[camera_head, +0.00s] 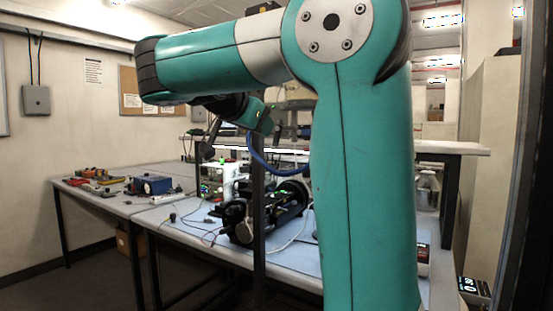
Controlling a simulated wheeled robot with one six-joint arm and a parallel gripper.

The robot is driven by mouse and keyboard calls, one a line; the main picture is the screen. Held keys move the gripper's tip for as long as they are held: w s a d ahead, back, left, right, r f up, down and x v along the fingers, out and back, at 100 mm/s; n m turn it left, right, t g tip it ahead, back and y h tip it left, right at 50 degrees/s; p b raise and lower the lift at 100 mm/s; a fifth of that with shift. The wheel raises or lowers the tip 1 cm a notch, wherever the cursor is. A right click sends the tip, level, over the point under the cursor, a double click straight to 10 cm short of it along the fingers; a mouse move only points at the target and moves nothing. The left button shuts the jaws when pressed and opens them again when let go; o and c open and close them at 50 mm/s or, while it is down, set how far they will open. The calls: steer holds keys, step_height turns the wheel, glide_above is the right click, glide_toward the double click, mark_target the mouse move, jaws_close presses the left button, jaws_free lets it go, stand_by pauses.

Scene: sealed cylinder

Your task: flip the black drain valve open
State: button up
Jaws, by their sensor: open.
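A black cylinder-shaped apparatus (268,212) lies on the light blue worktop, with a round end facing front left and a small green light on top. I cannot pick out the black drain valve on it; it is too small and dark, or hidden. My gripper (208,150) hangs from the teal arm, above the bench and up and left of the apparatus, clear of it. Its dark fingers are open, small and partly hard to make out, and nothing shows between them. My large teal arm link covers the right side of the apparatus area.
A blue box-shaped instrument (149,185) and several small tools (92,175) are on the left bench. Electronics with green lights (213,178) stand behind the apparatus. Loose cables lie on the worktop. A dark upright post (259,235) stands in front of the apparatus. A raised shelf (440,147) is at right.

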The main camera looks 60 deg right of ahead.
mark_target(276, 138)
steer(key=x, duration=0.9)
steer(key=shift+d+b, duration=0.1)
steer(key=shift+b, duration=0.25)
steer(key=shift+x, duration=0.8)
steer(key=shift+c, duration=0.2)
jaws_close()
